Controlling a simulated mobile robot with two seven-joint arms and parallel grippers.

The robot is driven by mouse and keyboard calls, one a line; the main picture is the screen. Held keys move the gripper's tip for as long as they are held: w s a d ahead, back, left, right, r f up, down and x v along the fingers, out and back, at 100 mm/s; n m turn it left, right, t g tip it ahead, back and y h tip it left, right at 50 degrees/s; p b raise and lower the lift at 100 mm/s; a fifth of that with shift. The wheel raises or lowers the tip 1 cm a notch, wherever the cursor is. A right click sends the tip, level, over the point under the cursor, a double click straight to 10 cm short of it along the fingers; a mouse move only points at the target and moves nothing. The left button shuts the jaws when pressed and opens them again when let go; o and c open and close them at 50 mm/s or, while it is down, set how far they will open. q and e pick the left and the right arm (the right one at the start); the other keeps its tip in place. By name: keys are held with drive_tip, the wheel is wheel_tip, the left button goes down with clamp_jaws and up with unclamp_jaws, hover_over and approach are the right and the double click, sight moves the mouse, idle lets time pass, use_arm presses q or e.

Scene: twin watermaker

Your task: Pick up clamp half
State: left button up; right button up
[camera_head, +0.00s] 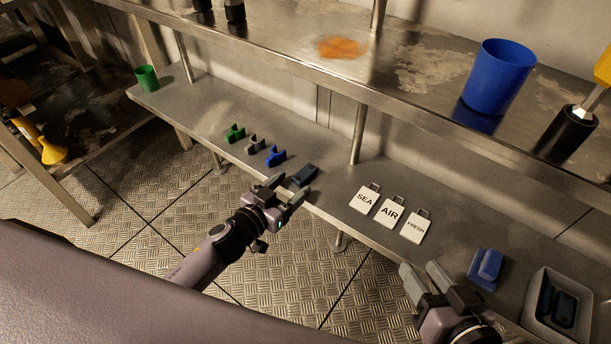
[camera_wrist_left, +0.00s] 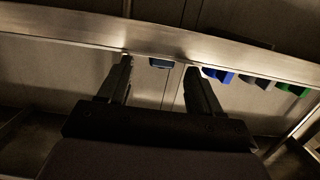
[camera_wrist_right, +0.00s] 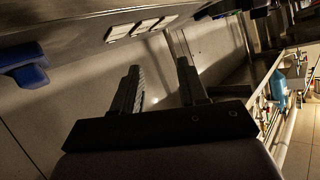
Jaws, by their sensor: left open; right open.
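Three small U-shaped pieces that look like clamp halves stand in a row on the lower shelf: green (camera_head: 235,133), grey (camera_head: 254,144) and blue (camera_head: 275,156). A dark blue block (camera_head: 305,175) lies to their right. My left gripper (camera_head: 284,188) is open and empty at the shelf's front edge, just in front of the dark block. In the left wrist view the dark block (camera_wrist_left: 160,63) shows between the fingertips, with the blue piece (camera_wrist_left: 222,76) to the right. My right gripper (camera_head: 422,272) is open and empty, left of a blue two-tier piece (camera_head: 486,268).
White tags (camera_head: 390,212) marked SEA, AIR and FRESH lie mid-shelf. A grey tray (camera_head: 540,318) with dark items is at the right, a green cup (camera_head: 146,78) at the far left. The upper shelf, with a blue cup (camera_head: 499,78), overhangs the back; a post (camera_head: 359,133) supports it.

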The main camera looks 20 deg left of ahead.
sight(300, 177)
use_arm(q)
drive_tip(key=shift+b+x, duration=0.5)
drive_tip(key=shift+x, duration=1.35)
drive_tip(key=shift+r, duration=0.15)
drive_tip(key=shift+c, duration=0.3)
drive_tip(key=c, duration=1)
drive_tip(key=shift+r, duration=0.1)
